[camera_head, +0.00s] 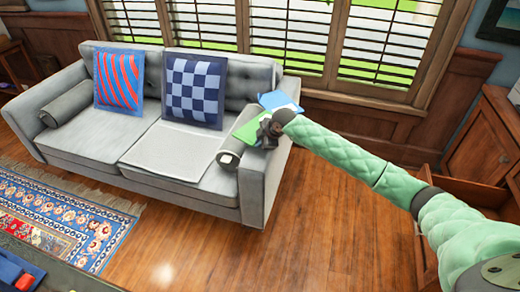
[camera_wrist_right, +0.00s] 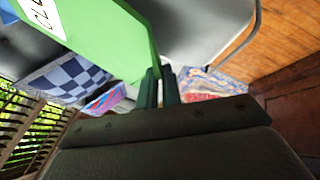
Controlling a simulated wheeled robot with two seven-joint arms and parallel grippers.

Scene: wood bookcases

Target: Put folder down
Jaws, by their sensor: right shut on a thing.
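The green folder (camera_head: 248,128) shows in the head view over the right end of the grey sofa, partly hidden behind my right gripper (camera_head: 270,131). In the right wrist view the folder (camera_wrist_right: 108,30) is a large green shape with a white label, and my right gripper's fingers (camera_wrist_right: 160,85) are shut on its edge. A blue and white piece (camera_head: 281,102) shows just above the gripper; I cannot tell if it belongs to the folder. I cannot tell whether the folder touches the sofa. My left gripper is not in view.
The grey sofa (camera_head: 95,143) has a striped red and blue pillow (camera_head: 119,80), a checkered pillow (camera_head: 194,91) and bolsters at its ends. A patterned rug (camera_head: 60,222) lies in front. Shuttered windows stand behind. The wood floor (camera_head: 320,230) right of the sofa is clear.

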